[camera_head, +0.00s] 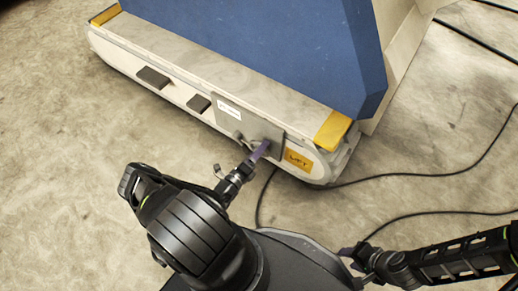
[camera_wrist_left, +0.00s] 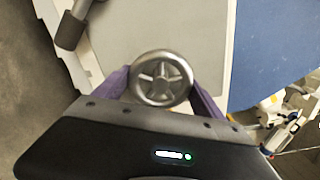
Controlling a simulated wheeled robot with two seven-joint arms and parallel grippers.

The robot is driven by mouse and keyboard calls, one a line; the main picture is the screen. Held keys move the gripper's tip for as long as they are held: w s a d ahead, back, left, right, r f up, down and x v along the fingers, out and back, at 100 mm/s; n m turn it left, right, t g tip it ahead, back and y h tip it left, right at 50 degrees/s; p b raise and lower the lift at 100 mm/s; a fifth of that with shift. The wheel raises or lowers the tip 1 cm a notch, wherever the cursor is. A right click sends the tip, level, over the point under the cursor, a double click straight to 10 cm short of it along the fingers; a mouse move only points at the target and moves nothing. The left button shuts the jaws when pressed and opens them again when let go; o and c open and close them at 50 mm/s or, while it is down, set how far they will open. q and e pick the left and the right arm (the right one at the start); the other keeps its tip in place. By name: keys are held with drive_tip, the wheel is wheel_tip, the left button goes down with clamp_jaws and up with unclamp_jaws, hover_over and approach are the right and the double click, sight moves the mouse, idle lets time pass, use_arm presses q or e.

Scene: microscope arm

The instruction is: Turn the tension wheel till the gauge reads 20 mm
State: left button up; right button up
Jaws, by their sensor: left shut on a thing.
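The tension wheel (camera_wrist_left: 160,78) is a small grey metal handwheel with spokes. In the left wrist view it sits between the two purple fingers of my left gripper (camera_wrist_left: 163,86), which is shut on its rim. In the head view my left gripper (camera_head: 262,149) reaches the grey panel (camera_head: 262,127) on the side of the machine's base, and its fingers hide the wheel. My right gripper (camera_head: 350,256) is at the bottom, away from the machine; its finger opening cannot be made out. No gauge reading is legible in either view.
A dark lever or knob (camera_wrist_left: 70,30) stands near the wheel. A yellow "LIFT" label (camera_head: 298,160) is right of the panel. The base (camera_head: 150,52) has yellow end caps and carries a blue body (camera_head: 270,40). Black cables (camera_head: 420,176) lie on the floor at right; floor at left is clear.

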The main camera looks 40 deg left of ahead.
use_arm(q)
drive_tip(key=m, duration=0.3)
drive_tip(key=shift+f+m+p, duration=0.1)
drive_tip(key=shift+m+p, duration=0.2)
idle(0.4)
drive_tip(key=o, duration=1.3)
drive_tip(key=shift+o, duration=0.2)
drive_tip(key=s+p, duration=0.1)
drive_tip(key=s, duration=0.6)
drive_tip(key=shift+s+p, duration=0.3)
drive_tip(key=shift+s, duration=0.1)
